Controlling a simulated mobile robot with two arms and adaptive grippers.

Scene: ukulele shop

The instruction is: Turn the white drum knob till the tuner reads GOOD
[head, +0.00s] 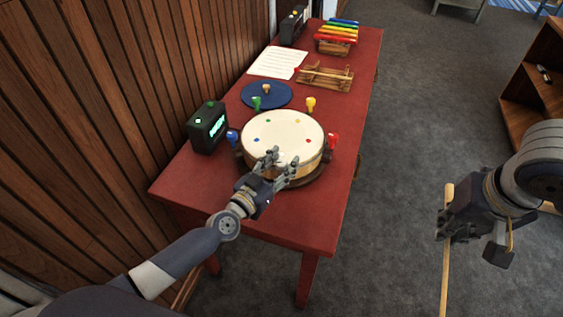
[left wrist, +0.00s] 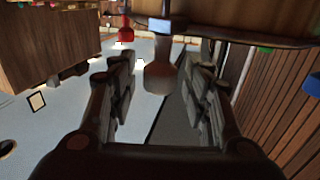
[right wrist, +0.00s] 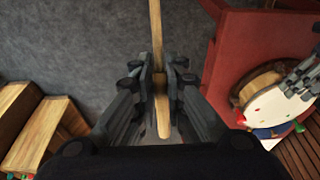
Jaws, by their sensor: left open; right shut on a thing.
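The cream-topped drum (head: 283,135) sits on the red table, with blue, green, yellow and red knobs around its rim. The black tuner (head: 207,127) stands left of the drum with green lettering too small to read. My right gripper (head: 445,225) is shut on a wooden stick (head: 446,268), also in the right wrist view (right wrist: 156,35).
The red table (head: 318,225) also holds a blue disc (head: 266,96), a paper sheet (head: 277,62), a wooden rack (head: 325,78) and a colourful xylophone (head: 337,37). A wood-panelled wall runs along the left. A wooden shelf (head: 530,85) stands right; the floor between is clear.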

